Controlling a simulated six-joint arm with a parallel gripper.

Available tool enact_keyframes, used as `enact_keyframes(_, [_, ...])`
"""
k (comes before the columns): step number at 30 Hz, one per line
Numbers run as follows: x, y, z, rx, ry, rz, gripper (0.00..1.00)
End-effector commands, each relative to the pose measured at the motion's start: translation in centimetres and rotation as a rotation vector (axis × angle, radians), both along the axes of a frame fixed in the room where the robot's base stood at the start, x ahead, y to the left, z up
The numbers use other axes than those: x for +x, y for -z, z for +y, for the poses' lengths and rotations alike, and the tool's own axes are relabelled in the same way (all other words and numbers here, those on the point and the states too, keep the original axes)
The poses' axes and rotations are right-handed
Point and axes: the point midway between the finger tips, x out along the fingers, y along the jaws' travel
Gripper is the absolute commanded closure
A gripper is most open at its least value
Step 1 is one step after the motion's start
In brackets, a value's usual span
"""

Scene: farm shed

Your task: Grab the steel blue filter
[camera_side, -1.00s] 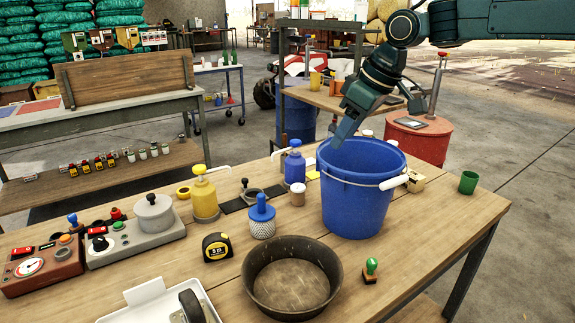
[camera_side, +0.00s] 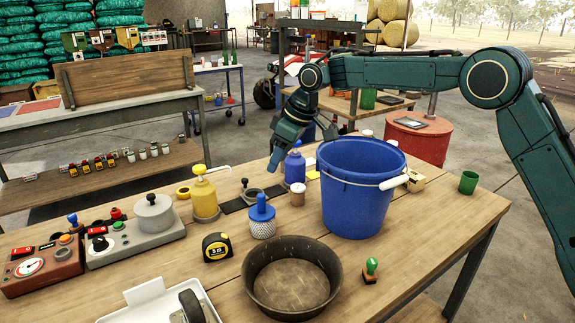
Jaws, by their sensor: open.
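The steel blue filter (camera_side: 262,218) stands upright on the wooden table, left of the blue bucket. It has a blue cap with a knob on top and a pale, mesh-like body. My gripper (camera_side: 283,168) is open, points down and is empty. In the picture it hangs above and a little right of the filter, apart from it, near the blue pump bottle. Its far finger is hard to make out.
A blue bucket (camera_side: 364,195) stands close on the right. A blue pump bottle (camera_side: 295,171), a small jar (camera_side: 297,194) and a yellow pump bottle (camera_side: 204,197) are nearby. A round dark pan (camera_side: 250,277) and a tape measure (camera_side: 216,247) lie in front.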

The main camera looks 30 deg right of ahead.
Motion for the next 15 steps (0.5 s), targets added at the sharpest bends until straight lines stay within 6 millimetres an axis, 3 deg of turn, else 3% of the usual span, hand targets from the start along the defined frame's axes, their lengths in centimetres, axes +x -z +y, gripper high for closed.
enact_keyframes(8, [0.3,1.2,0.3,0.0,0.001,0.003,0.54])
enact_keyframes(15, [1.3,4.3,1.1,0.0,0.001,0.003,0.54])
